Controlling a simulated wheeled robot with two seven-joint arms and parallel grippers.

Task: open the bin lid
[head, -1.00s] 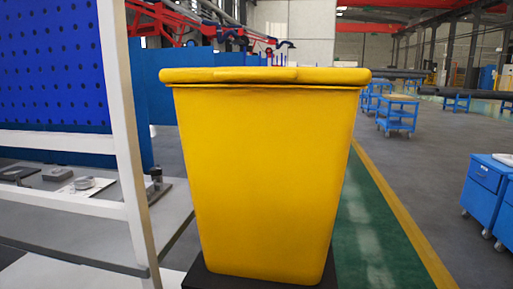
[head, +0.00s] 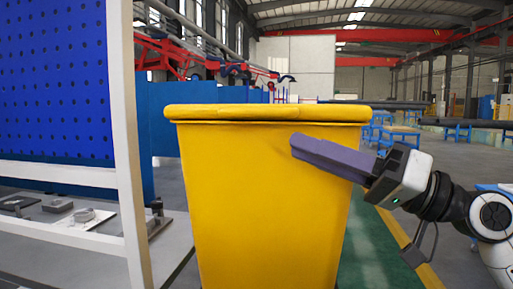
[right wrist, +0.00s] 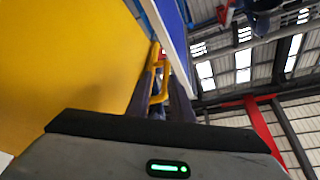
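The yellow bin (head: 255,200) stands upright in the middle of the head view. Its yellow lid (head: 268,112) lies flat and closed on top, with a slightly protruding lip at the front edge. My right gripper (head: 296,146) comes in from the right, in front of the bin's upper front wall and just below the lid's rim. In the right wrist view, its two dark fingers (right wrist: 162,82) stand apart, with a yellow edge piece visible between them. I cannot tell whether they touch it. The bin's wall (right wrist: 60,60) fills the left of that view. My left gripper is not in view.
A white-framed rack with a blue pegboard (head: 55,80) and a shelf (head: 90,245) of small parts stands close on the left. Blue carts (head: 400,135) stand far back right. The floor right of the bin is open.

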